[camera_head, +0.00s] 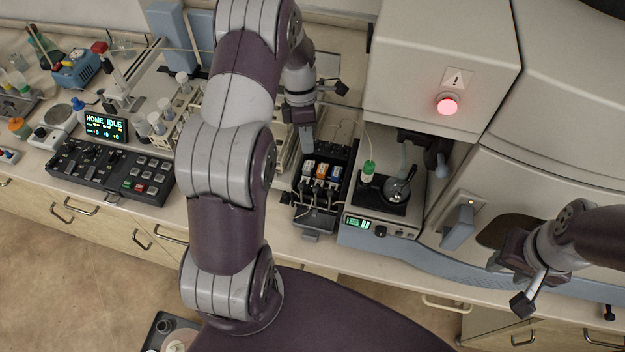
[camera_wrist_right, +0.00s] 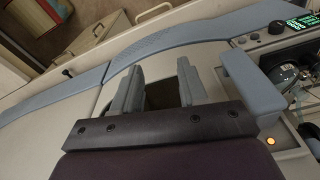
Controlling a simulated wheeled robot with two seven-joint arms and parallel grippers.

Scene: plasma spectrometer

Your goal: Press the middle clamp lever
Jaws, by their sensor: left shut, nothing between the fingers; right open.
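The clamp levers sit on a dark pump block (camera_head: 318,215) in the middle of the bench, as three units side by side with orange and blue labels. The middle clamp lever (camera_head: 321,171) is between the other two; whether it is up or down is too small to tell. My left gripper (camera_head: 307,148) is shut and empty, pointing down just behind the left and middle units. I cannot tell whether it touches them. My right gripper (camera_head: 508,258) is away at the right in front of the spectrometer; its open, empty fingers show in the right wrist view (camera_wrist_right: 160,88).
A small unit with a green display (camera_head: 380,228) and a green-capped vial (camera_head: 369,167) stand right of the pump. The spectrometer housing (camera_head: 440,70) with a red light rises behind. A black control panel (camera_head: 110,172) and tube racks lie left. My left arm hides part of the bench.

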